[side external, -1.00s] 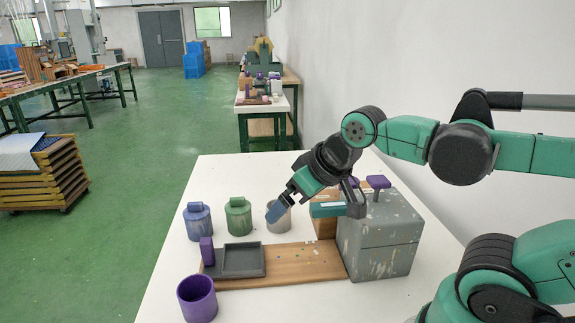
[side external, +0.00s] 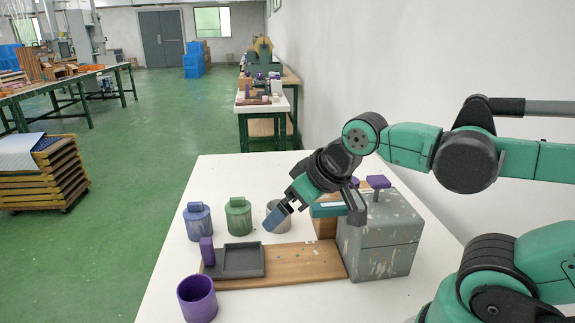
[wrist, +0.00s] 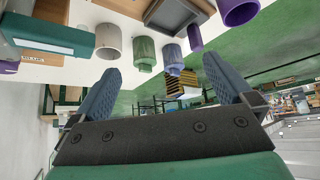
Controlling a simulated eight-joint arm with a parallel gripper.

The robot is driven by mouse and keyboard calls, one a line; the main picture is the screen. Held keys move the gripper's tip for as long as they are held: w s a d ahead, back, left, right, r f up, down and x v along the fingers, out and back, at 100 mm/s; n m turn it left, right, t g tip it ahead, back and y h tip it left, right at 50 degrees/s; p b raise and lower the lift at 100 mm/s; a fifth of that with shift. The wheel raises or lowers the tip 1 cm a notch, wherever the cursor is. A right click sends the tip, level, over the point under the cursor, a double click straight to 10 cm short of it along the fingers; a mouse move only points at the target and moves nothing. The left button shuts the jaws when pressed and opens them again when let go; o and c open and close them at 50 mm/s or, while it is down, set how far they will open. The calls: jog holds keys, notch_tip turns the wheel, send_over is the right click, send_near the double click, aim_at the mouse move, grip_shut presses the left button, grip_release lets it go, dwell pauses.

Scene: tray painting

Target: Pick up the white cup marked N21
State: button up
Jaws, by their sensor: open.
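The white cup (side external: 283,226) stands upright on the white table, right of the green canister, partly hidden behind my fingers in the side view. In the wrist view the white cup (wrist: 108,44) is at the upper left, beyond my left finger. No marking can be read on it. My gripper (side external: 275,219) is open, with blue-grey fingers pointing down and left in front of the cup. In the wrist view my gripper (wrist: 160,70) has its fingers wide apart with nothing between them. I cannot tell whether a finger touches the cup.
A green canister (side external: 238,219) and a blue canister (side external: 198,224) stand left of the cup. A purple cup (side external: 198,302) is at the front left. A wooden board (side external: 300,263) bears a dark tray (side external: 262,269) and purple block. A grey box (side external: 380,250) stands at right.

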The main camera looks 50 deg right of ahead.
jog(key=w+d+r+n+g+h, duration=0.1)
jog(key=w+n+h, duration=0.45)
jog(key=n, duration=0.55)
jog(key=w+r+n+g+h, duration=0.1)
jog(key=w+n+h, duration=0.3)
jog(key=n+h, duration=0.55)
jog(key=f, duration=0.3)
jog(key=f+n+y, duration=0.1)
jog(key=f, duration=0.3)
jog(key=f+n+y, duration=0.1)
jog(key=f, duration=0.3)
jog(key=shift+s+d+f, duration=0.2)
jog(key=shift+s+d, duration=0.1)
jog(key=shift+d+f, duration=0.1)
jog(key=shift+f, duration=0.25)
jog(key=x, duration=1.2)
jog(key=shift+w+f, duration=0.1)
jog(key=shift+f, duration=0.1)
jog(key=shift+a, duration=0.2)
jog(key=c, duration=1.3)
jog(key=shift+r, duration=0.1)
